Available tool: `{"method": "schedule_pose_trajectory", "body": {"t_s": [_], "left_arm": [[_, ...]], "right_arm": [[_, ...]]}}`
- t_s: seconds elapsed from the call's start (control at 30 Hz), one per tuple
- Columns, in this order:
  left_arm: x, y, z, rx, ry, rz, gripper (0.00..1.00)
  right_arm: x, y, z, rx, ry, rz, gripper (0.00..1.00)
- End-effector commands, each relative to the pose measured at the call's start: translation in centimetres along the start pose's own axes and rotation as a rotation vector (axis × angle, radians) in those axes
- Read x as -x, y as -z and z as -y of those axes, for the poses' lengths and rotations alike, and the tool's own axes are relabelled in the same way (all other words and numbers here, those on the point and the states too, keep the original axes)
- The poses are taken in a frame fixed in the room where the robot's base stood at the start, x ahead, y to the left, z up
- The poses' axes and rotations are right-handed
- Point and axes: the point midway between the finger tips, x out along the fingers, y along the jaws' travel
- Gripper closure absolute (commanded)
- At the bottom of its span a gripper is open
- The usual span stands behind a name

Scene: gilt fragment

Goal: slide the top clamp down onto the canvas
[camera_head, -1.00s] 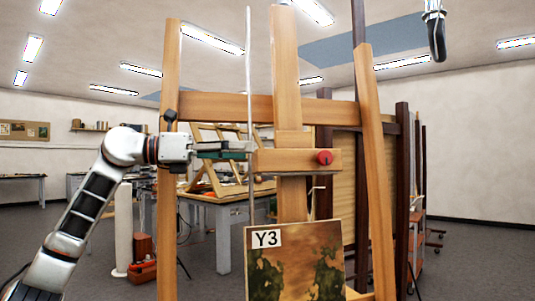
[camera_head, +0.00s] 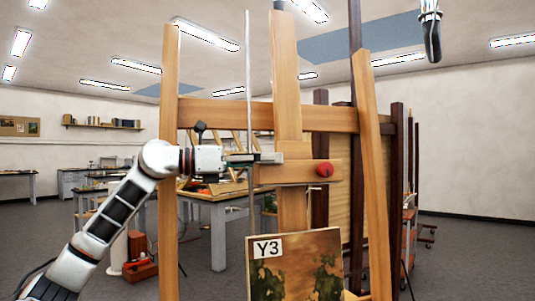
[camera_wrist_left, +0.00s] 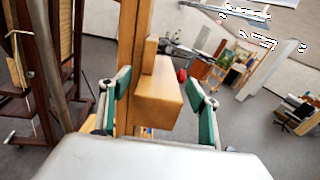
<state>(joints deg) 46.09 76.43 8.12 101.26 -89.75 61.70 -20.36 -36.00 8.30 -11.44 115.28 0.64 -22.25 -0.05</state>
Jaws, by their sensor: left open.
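The top clamp (camera_head: 300,172) is a pale wooden block with a red knob (camera_head: 324,169). It sits on the easel's central post (camera_head: 286,70), with a gap above the canvas (camera_head: 300,270). The canvas is a brown and green painting labelled Y3. My left gripper (camera_head: 268,158) reaches in from the left at the clamp's upper left. In the left wrist view its open green-padded fingers (camera_wrist_left: 160,92) stand on either side of the clamp block (camera_wrist_left: 157,100). I cannot tell whether they touch it. My right gripper (camera_head: 431,38) hangs at the top right, far from the clamp.
The easel's left upright (camera_head: 169,150), right upright (camera_head: 373,170) and crossbar (camera_head: 225,114) frame the clamp. A thin pale vertical rod (camera_head: 248,75) passes close to my left gripper. A work table (camera_head: 218,210) and a red toolbox (camera_head: 140,269) stand behind.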

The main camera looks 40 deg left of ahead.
Motion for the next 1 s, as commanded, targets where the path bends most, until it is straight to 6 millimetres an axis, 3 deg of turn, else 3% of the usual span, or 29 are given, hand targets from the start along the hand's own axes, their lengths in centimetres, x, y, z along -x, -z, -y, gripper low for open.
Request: {"method": "schedule_pose_trajectory", "body": {"t_s": [0.2, 0.5, 0.73, 1.0], "left_arm": [[-1.2, -0.1, 0.1, -0.001, 0.001, 0.000, 0.39], [-1.4, 0.1, 0.0, 0.000, 0.000, -0.002, 0.39], [-1.4, 0.1, 0.0, 0.000, 0.000, -0.002, 0.94], [-2.4, 0.8, -0.7, 0.002, 0.001, -0.001, 0.94]], "right_arm": [[0.6, -0.1, 0.8, -0.015, 0.012, 0.009, 0.67], [0.6, -0.2, 0.8, -0.016, 0.012, 0.011, 0.67], [0.4, 0.1, 0.4, -0.014, 0.005, 0.005, 0.67], [0.2, 1.4, -0.1, -0.010, -0.002, -0.013, 0.67]]}}
